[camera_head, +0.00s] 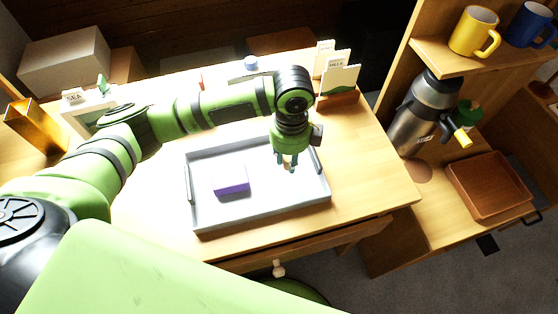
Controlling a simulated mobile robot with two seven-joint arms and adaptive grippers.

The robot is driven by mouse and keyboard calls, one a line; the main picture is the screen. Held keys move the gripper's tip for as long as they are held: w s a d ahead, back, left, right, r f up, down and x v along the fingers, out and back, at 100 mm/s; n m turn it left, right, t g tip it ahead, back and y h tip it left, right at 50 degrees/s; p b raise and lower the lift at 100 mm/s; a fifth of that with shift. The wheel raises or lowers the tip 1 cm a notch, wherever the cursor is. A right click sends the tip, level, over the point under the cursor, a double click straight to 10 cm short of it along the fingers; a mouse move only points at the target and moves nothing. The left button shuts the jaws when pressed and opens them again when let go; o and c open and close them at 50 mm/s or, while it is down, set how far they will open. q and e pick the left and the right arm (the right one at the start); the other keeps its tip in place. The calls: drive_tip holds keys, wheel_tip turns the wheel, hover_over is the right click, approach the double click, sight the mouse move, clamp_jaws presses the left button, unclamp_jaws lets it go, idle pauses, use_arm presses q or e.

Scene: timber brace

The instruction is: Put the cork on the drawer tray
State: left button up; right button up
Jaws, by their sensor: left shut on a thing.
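My left gripper (287,166) points down over the right part of a grey tray (258,217) on the wooden table. It is shut on a small tan thing, which looks like the cork (287,160); the fingers hide most of it. I cannot tell whether the cork touches the tray floor. A purple box (231,180) lies in the tray, left of the gripper. My right gripper is not in view.
A drawer front with a pale knob (278,268) shows below the table edge. Cards in a wooden holder (338,97) stand behind the tray. A steel flask (413,115) and a brown tray (490,185) are at the right. The table right of the grey tray is clear.

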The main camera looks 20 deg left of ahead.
sight(280, 172)
use_arm(q)
drive_tip(key=shift+w+a+f, duration=0.3)
drive_tip(key=shift+a+f, duration=0.15)
drive_tip(key=shift+a, duration=0.15)
drive_tip(key=shift+w+a+f, duration=0.25)
drive_tip(key=shift+a+f, duration=0.2)
drive_tip(key=shift+a, duration=0.15)
drive_tip(key=shift+f+p, duration=0.35)
drive_tip(key=shift+f, duration=1.6)
drive_tip(key=shift+f, duration=0.1)
drive_tip(key=o, duration=0.8)
drive_tip(key=shift+c, duration=0.2)
wheel_tip(280, 172, up, 12)
drive_tip(key=b, duration=0.1)
